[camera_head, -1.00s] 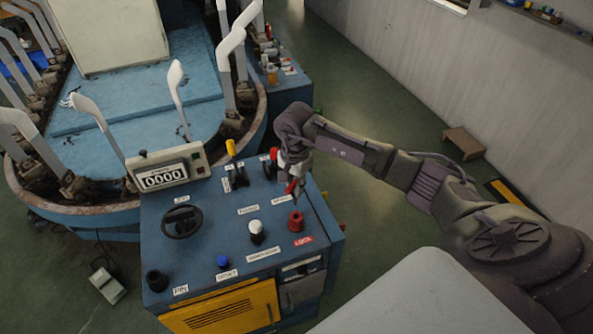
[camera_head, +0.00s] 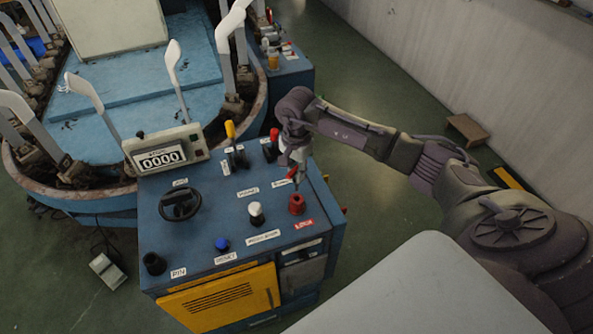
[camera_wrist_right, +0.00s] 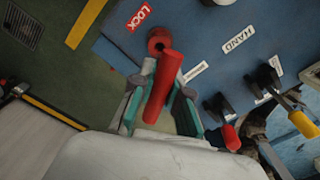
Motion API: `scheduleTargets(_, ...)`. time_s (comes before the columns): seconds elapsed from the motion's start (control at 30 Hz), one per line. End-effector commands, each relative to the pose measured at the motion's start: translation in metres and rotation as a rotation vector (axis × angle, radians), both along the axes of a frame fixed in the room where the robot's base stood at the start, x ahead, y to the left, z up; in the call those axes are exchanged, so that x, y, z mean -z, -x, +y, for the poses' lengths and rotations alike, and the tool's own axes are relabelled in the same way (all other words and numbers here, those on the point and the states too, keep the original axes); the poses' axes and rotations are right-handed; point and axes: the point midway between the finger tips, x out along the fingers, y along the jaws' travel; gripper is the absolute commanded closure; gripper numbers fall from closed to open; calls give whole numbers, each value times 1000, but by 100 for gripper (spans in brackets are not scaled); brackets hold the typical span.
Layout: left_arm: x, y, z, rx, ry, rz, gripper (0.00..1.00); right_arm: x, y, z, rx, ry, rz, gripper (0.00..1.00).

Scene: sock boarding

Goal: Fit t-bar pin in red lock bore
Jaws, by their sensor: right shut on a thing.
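The red lock bore (camera_head: 296,204) is a short upright collar on the blue console's right side, beside the red LOCK label. It also shows near the top of the right wrist view (camera_wrist_right: 158,38). My right gripper (camera_head: 297,172) is just above and behind it, shut on the red bar of the t-bar pin (camera_head: 292,173). In the right wrist view, the t-bar pin (camera_wrist_right: 164,88) lies between the fingers, its far end overlapping the near rim of the bore. The pin's shaft is mostly hidden, so I cannot tell whether it touches the bore. My left gripper is not in view.
The blue console (camera_head: 205,239) also carries a black handwheel (camera_head: 180,204), a white knob (camera_head: 256,213), a blue button (camera_head: 222,244), a black PIN holder (camera_head: 154,263) and a counter (camera_head: 165,157). Yellow and red levers (camera_head: 274,136) stand close behind my right gripper.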

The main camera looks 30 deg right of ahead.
Motion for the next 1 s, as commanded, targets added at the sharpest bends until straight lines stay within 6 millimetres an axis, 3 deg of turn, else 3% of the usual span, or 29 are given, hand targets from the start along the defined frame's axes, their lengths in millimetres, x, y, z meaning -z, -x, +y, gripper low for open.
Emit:
scheduleTargets(0.1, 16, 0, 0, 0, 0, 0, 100, 17, 0, 0, 0, 1, -1, 100)
scheduleTargets(0.3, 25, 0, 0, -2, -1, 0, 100, 27, -1, -1, 1, 0, -2, 100)
scheduleTargets(1.0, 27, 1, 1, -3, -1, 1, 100, 28, 0, 0, 0, 1, -1, 100)
